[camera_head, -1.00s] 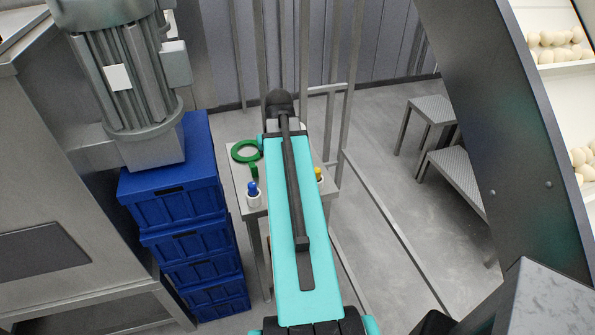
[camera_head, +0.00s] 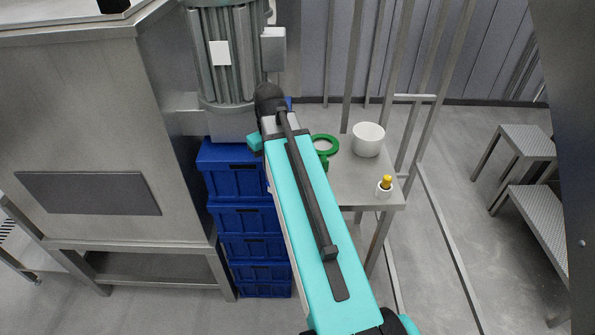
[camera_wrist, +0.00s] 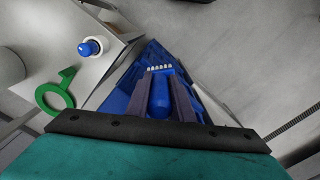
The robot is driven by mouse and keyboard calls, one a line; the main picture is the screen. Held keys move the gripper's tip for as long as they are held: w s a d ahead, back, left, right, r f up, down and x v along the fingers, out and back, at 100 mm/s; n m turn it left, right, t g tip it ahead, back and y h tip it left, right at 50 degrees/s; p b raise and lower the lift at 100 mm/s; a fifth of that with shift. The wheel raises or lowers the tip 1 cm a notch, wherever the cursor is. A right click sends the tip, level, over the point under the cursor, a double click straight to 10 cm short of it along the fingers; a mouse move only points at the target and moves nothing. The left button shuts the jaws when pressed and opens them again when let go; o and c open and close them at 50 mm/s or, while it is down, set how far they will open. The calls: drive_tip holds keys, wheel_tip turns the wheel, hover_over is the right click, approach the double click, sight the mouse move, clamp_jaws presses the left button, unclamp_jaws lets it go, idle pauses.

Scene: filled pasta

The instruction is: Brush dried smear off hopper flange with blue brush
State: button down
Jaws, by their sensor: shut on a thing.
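My gripper (camera_wrist: 161,80) is shut on the blue brush (camera_wrist: 160,100) in the wrist view. The blue handle lies between the two dark fingers, and a row of white bristles shows at the tips. In the head view my teal arm hides the gripper and the brush. I cannot pick out the hopper flange or the dried smear in either view.
Blue crates (camera_head: 240,215) are stacked beside a steel machine (camera_head: 80,110) with a motor (camera_head: 222,60).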

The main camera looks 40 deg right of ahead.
drive_tip(key=w+a+f+n+b, duration=0.2)
drive_tip(key=w+a+n+b, duration=0.1)
drive_tip(key=a, duration=0.7)
drive_tip(key=w+a+f+n+b, duration=0.3)
drive_tip(key=w+a+b, duration=0.1)
drive_tip(key=w+a, duration=0.3)
drive_tip(key=shift+w+a+f+b, duration=0.25)
drive_tip(key=shift+w+a+b, duration=0.15)
drive_tip(key=shift+a, duration=0.95)
